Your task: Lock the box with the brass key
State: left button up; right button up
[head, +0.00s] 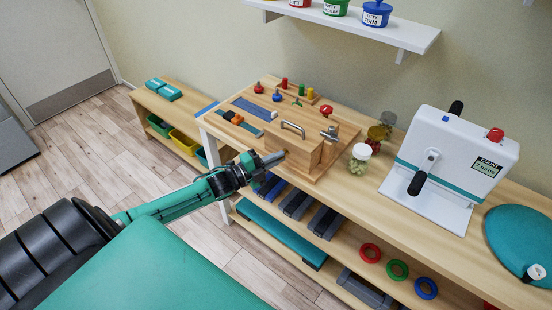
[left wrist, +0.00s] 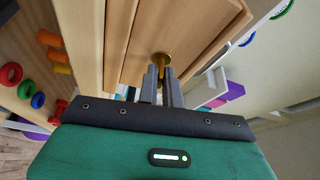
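The wooden box (head: 303,152) stands at the front of a wooden activity board, with a metal bar handle (head: 293,129) on top. In the left wrist view, a round brass lock plate (left wrist: 162,57) sits on its wooden face. My left gripper (head: 272,158) is at the box's left-front face. In the left wrist view, my left gripper's two fingers (left wrist: 161,80) are close together on the brass key (left wrist: 161,69), which points into the lock plate. How deep the key sits is hidden. The key is too small to make out in the head view. My right gripper is not in view.
The board (head: 340,150) lies on a wooden bench with coloured pegs, straps and a metal fitting (head: 330,133). A jar (head: 359,158) and a white crank device (head: 450,165) stand to the right. Shelves with trays and rings are below. A wall shelf (head: 400,33) hangs above.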

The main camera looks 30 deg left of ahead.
pick_arm(q)
jog(key=shift+f, duration=0.1)
grip_shut()
jog(key=n+t+y, duration=0.1)
jog(key=n+y, duration=0.1)
jog(key=n, duration=0.4)
jog(key=n+t+y, duration=0.2)
jog(key=n, duration=0.5)
jog(key=n+t+y, duration=0.2)
jog(key=n+y, duration=0.1)
jog(key=n, duration=0.4)
jog(key=shift+d+f+b, duration=0.25)
jog(key=shift+d+b, duration=0.05)
jog(key=shift+b, duration=0.05)
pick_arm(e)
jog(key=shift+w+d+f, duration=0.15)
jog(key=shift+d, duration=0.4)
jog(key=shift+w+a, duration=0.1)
